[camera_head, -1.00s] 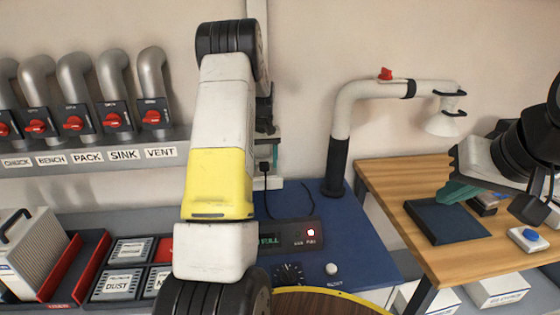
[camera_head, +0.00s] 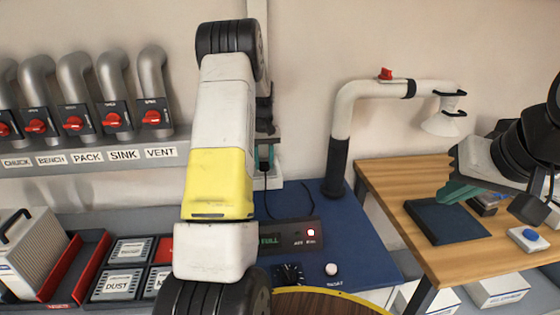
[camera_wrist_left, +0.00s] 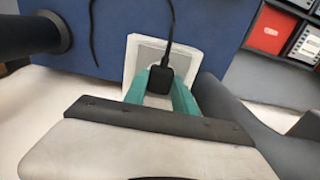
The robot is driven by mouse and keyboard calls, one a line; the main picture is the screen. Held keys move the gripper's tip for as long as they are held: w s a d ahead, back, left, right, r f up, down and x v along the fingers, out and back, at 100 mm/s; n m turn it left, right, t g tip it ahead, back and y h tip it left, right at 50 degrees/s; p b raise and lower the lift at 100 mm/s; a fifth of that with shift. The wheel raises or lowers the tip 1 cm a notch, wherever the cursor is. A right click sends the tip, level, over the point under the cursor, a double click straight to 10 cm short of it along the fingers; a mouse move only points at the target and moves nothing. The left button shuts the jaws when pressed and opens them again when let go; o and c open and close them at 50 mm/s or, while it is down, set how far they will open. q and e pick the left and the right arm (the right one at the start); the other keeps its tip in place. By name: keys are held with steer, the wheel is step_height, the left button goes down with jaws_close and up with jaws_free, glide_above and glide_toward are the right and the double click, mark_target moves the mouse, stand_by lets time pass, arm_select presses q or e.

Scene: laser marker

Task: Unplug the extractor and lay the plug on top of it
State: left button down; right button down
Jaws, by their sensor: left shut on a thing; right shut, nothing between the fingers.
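My left gripper (camera_head: 265,157) is at the wall above the extractor. In the left wrist view its teal fingers are shut on the black plug (camera_wrist_left: 160,80), with the cable running up from it. A pale socket plate (camera_wrist_left: 131,62) lies right behind the plug; I cannot tell whether the plug is still seated. My right gripper (camera_head: 455,192) is shut and empty over the wooden table.
Labelled pipes with red valves (camera_head: 75,123) line the left wall. Filter trays (camera_head: 118,284) stand below them. My left arm hides part of the extractor.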

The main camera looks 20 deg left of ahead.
mark_target(264, 164)
arm_select(q)
steer(key=shift+r, duration=3)
